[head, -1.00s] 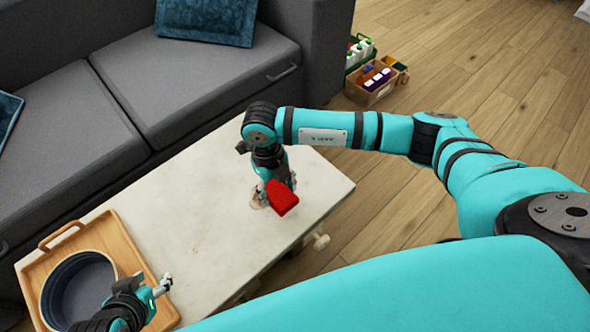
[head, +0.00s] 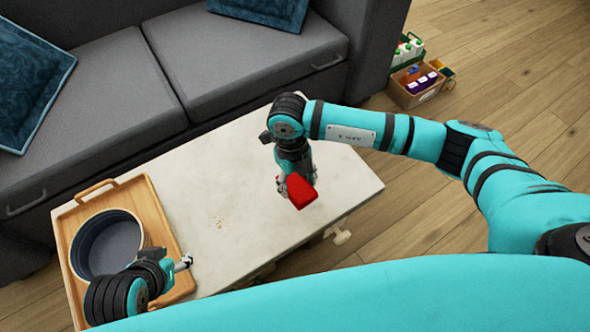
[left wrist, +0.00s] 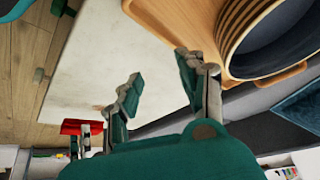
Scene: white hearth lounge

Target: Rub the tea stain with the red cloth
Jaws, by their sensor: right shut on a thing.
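The red cloth (head: 302,189) is in my right gripper (head: 296,184), low over the right part of the pale tabletop (head: 240,190). Whether it touches the top is hard to tell. The cloth also shows at the lower left of the left wrist view (left wrist: 80,127). Small brownish specks (head: 220,222) lie on the tabletop left of the cloth; I cannot tell if they belong to the tea stain. Any mark under the right gripper is hidden. My left gripper (head: 184,262) is open and empty beside the tray; its spread fingers show in the left wrist view (left wrist: 160,86).
A wooden tray (head: 162,222) with a dark round bowl (head: 108,245) stands at the table's left end. A grey sofa (head: 200,60) runs behind the table. Boxes of bottles (head: 412,88) stand on the floor at right. The middle tabletop is mostly clear.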

